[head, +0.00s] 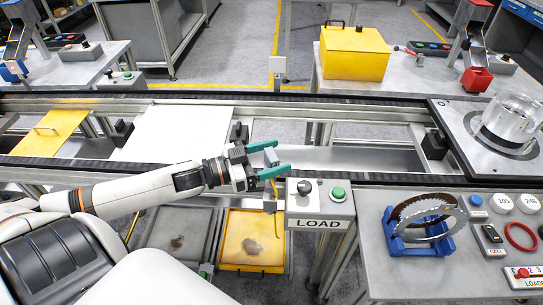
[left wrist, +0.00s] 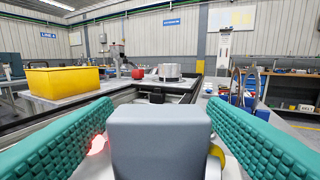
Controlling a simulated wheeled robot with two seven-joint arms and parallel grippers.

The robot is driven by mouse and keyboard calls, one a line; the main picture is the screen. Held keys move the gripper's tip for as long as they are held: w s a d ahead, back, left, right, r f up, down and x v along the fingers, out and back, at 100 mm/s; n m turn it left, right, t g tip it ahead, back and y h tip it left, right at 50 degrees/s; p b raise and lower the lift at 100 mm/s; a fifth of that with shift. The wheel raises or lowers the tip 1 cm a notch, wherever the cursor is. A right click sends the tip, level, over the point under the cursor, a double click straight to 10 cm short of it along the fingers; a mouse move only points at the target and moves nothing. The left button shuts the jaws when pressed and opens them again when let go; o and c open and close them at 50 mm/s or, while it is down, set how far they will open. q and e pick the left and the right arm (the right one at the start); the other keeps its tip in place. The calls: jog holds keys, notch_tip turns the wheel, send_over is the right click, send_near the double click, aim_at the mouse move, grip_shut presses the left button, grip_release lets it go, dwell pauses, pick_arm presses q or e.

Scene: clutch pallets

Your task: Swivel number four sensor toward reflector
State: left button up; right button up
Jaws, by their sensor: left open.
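My left gripper (head: 281,156) reaches in from the left, just above the LOAD control box. Its teal fingers are open, one on each side of a small grey block (head: 271,157), which looks like the sensor. In the left wrist view the grey block (left wrist: 160,143) sits between the fingers, with visible gaps on both sides. A red glow shows beside the left finger, and a yellow part shows at the block's right. A yellow cable (head: 276,190) hangs below the block. No number is readable on it, and I cannot pick out the reflector. My right gripper is not in view.
The LOAD box (head: 320,204) with black and green buttons stands close to the right of the gripper. The conveyor rail (head: 370,175) runs behind. A metal pallet with a clear cylinder (head: 512,117) is at right. A blue stand (head: 420,235) holds discs on the right table.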

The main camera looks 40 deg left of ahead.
pick_arm(q)
jog(key=c, duration=1)
jog(key=shift+a+f+m+g+h+b, duration=0.1)
jog(key=shift+m+g+h+b, duration=0.25)
jog(key=shift+m+g+h, duration=0.3)
jog(key=m+g+h+b, duration=0.1)
jog(key=b, duration=0.1)
jog(key=m+g+h+b, duration=0.1)
jog(key=g+h+b, duration=0.1)
jog(key=shift+a+f+m, duration=0.1)
jog(key=shift+f+m, duration=0.1)
jog(key=shift+m, duration=0.05)
jog(key=shift+s+r+m+g+b, duration=0.1)
jog(key=shift+r+m+g+b, duration=0.1)
jog(key=shift+m+g+b, duration=0.15)
jog(key=shift+h, duration=0.25)
jog(key=shift+r, duration=0.1)
jog(key=o, duration=1)
